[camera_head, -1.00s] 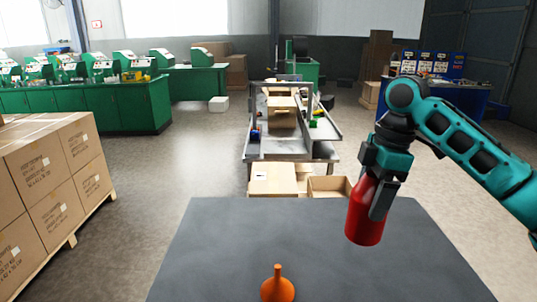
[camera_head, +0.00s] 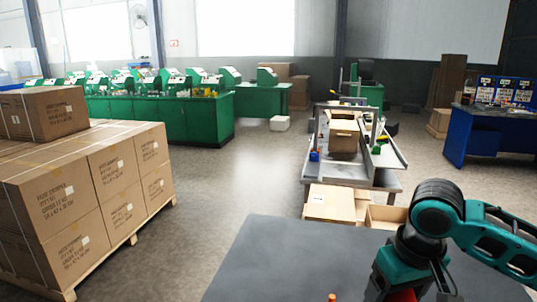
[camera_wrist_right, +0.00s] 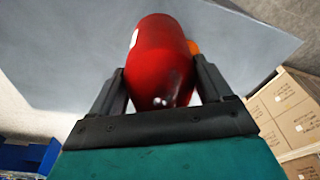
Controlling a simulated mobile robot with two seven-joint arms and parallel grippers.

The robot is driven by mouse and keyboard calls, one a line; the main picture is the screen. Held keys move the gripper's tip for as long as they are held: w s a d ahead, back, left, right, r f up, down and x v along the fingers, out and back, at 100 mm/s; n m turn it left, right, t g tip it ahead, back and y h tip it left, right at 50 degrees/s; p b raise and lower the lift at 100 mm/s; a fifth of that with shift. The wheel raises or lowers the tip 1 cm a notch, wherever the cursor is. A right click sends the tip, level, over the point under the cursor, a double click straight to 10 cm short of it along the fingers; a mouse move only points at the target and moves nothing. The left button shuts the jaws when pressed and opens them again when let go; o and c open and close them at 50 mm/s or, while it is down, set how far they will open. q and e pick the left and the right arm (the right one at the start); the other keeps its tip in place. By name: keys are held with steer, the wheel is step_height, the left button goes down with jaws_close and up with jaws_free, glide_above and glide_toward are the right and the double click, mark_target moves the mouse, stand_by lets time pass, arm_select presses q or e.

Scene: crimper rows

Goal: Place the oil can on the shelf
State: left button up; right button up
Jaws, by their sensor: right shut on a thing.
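The oil can appears as a red, bottle-shaped can (camera_wrist_right: 158,50) between the fingers of my right gripper (camera_wrist_right: 160,85) in the right wrist view. The gripper is shut on it. The grey table top lies beyond the can. In the head view my right gripper (camera_head: 405,292) is at the bottom edge, partly cut off, and only a little of the red can (camera_head: 403,296) shows. I cannot make out a shelf for certain in either view. My left gripper is not in view.
The dark grey table (camera_head: 290,258) is in front of me, with the tip of an orange funnel (camera_head: 332,297) at the bottom edge. Stacked cartons (camera_head: 85,185) stand on a pallet at the left. A workbench (camera_head: 352,172) stands beyond the table.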

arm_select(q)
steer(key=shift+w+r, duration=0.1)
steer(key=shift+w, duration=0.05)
arm_select(e)
steer(key=shift+s+a+f+m, duration=0.8)
steer(key=shift+a+m, duration=0.2)
steer(key=shift+m, duration=0.2)
steer(key=shift+w+r, duration=0.1)
steer(key=shift+r, duration=0.1)
